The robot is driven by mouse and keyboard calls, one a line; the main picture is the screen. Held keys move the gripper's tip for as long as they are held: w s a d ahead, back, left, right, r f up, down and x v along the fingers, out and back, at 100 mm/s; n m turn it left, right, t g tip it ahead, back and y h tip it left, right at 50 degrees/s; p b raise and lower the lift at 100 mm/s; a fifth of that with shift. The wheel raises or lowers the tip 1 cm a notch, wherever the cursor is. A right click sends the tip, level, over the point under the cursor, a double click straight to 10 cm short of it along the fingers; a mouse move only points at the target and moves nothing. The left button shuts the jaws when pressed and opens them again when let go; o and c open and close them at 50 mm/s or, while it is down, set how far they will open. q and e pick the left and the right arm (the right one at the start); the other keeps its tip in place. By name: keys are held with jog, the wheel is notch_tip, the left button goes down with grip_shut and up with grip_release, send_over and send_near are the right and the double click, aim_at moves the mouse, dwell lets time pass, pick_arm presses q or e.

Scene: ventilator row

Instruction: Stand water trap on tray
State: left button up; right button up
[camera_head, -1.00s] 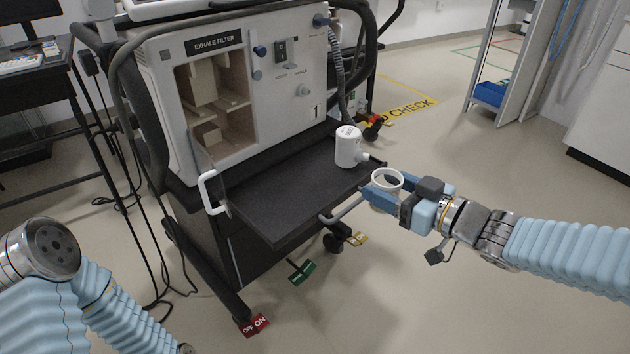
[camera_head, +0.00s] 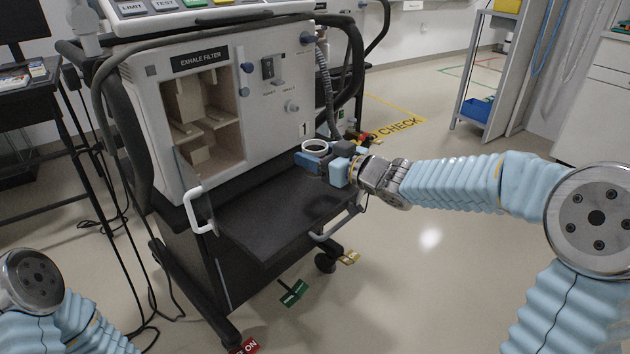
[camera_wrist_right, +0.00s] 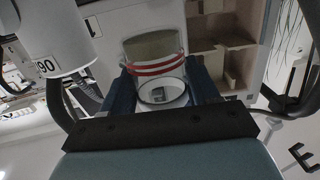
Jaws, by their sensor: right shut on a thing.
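The water trap looks like a clear cup with a white rim and red bands. In the head view only its white rim (camera_head: 316,146) shows clearly; in the wrist view the cup (camera_wrist_right: 154,62) sits between two dark blue fingers. My right gripper (camera_head: 313,160) is shut on it, over the back right part of the black tray (camera_head: 262,222). A shadow lies on the tray in front. I cannot tell whether the trap touches the tray. A white canister marked "90" (camera_wrist_right: 52,42) shows beside the trap in the wrist view; it is hidden in the head view. My left gripper is out of view.
The ventilator's open EXHALE FILTER compartment (camera_head: 211,125) is behind the tray. A white-handled door (camera_head: 198,208) stands open at the tray's left. A grey hose (camera_head: 322,85) runs down behind the gripper. The tray's front and left are clear.

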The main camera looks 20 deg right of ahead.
notch_tip(320, 180, down, 7)
jog(key=shift+r+b, duration=0.1)
jog(key=shift+b, duration=1.05)
jog(key=shift+w+a, duration=0.1)
jog(key=shift+w, duration=0.2)
jog(key=shift+f, duration=0.2)
jog(key=shift+f, duration=0.15)
jog(key=o, duration=1.1)
jog(key=shift+o, duration=0.2)
jog(key=shift+r, duration=0.25)
jog(key=p+v, duration=0.1)
jog(key=v, duration=1.1)
jog(key=shift+p, duration=0.3)
